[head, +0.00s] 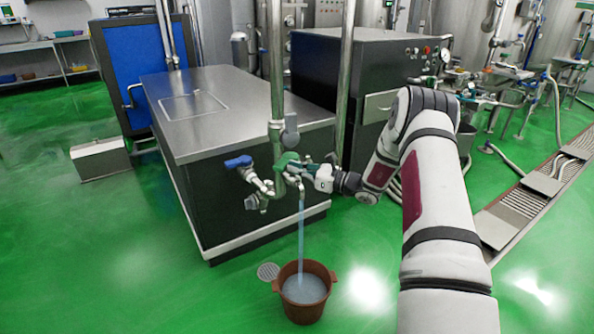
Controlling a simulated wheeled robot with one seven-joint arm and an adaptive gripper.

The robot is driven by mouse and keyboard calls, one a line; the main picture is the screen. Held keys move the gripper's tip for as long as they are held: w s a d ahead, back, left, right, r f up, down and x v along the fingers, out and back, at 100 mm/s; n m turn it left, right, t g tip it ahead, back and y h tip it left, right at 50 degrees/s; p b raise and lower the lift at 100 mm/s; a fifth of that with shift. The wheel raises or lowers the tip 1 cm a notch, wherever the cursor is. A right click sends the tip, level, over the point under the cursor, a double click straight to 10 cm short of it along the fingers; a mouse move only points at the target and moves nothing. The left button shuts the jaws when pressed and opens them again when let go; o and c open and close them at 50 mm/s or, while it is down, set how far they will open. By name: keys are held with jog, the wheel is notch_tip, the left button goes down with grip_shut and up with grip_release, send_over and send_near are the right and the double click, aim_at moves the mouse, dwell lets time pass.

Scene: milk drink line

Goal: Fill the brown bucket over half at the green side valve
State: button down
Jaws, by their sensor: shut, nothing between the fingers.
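The brown bucket (318,306) stands upright on the green floor below the pipe, with bluish liquid inside. The liquid level (303,291) lies inside the rim; its exact height in the bucket is hard to judge. A thin stream (301,238) falls from the spout straight into the bucket. The green side valve (287,160) sits on the upright pipe, just above the spout. My gripper (307,170) is at the valve from the right, shut with nothing held. Whether its fingers touch the valve handle is too small to tell.
A blue-handled valve (239,162) sits just left on the same pipework. A steel-topped cabinet (215,100) stands behind the pipe. A round floor drain (268,271) lies left of the bucket. Grated channel covers (520,205) run at right.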

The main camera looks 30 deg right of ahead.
aim_at(284, 169)
jog(key=shift+w+a+m+t+h+p, duration=0.15)
jog(key=shift+a+m+t+h+p, duration=0.4)
jog(key=shift+m+h, duration=0.4)
jog(key=shift+w+a+m+t+h, duration=0.6)
jog(key=shift+w+a+h, duration=0.25)
jog(key=shift+a+h, duration=0.35)
